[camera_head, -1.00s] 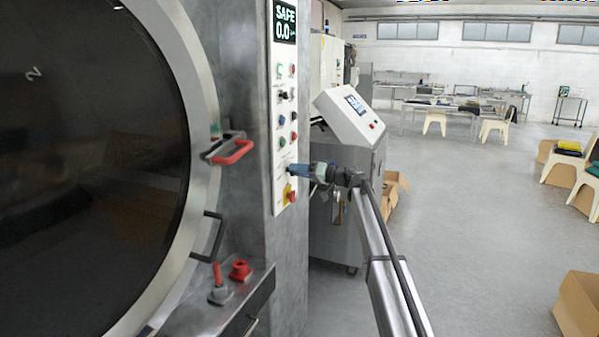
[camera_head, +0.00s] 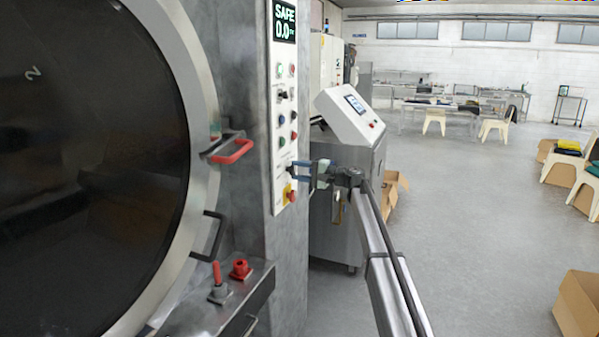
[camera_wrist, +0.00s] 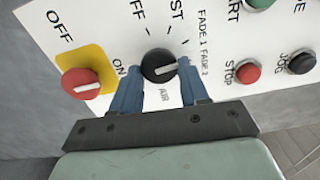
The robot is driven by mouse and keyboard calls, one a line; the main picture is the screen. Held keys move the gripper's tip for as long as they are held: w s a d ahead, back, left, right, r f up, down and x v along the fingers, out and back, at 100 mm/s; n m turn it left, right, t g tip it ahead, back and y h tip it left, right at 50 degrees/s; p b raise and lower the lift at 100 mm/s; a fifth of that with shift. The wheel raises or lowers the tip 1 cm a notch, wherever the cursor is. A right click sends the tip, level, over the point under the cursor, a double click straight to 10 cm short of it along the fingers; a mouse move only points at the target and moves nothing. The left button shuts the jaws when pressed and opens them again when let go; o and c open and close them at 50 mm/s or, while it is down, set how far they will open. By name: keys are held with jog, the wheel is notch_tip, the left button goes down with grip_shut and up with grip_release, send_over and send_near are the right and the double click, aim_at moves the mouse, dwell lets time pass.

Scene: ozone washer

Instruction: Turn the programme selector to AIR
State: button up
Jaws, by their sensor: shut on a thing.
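The programme selector (camera_wrist: 158,65) is a round black knob with a white pointer bar, on the white control panel (camera_wrist: 100,22). In the wrist view its pointer aims right, toward the FADE 2 side. The AIR label (camera_wrist: 164,94) is below the knob, between my fingers. In the head view my gripper (camera_head: 293,170) is at the panel's lower part, hiding the knob.
A red knob on a yellow plate (camera_wrist: 82,80), marked OFF and ON, is close left of my fingers. Red (camera_wrist: 248,74) and black (camera_wrist: 301,62) buttons are to the right. A grey console (camera_head: 345,200) stands behind my arm.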

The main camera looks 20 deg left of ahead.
jog(key=m, duration=0.5)
jog(key=shift+f+m, duration=0.1)
jog(key=shift+m, duration=0.2)
jog(key=m, duration=0.5)
jog(key=shift+s, duration=0.1)
jog(key=m, duration=0.5)
jog(key=shift+s+f+m, duration=0.1)
jog(key=shift+m, duration=0.3)
jog(key=m, duration=0.4)
jog(key=shift+m, duration=0.3)
jog(key=o, duration=1)
jog(key=shift+s, duration=0.1)
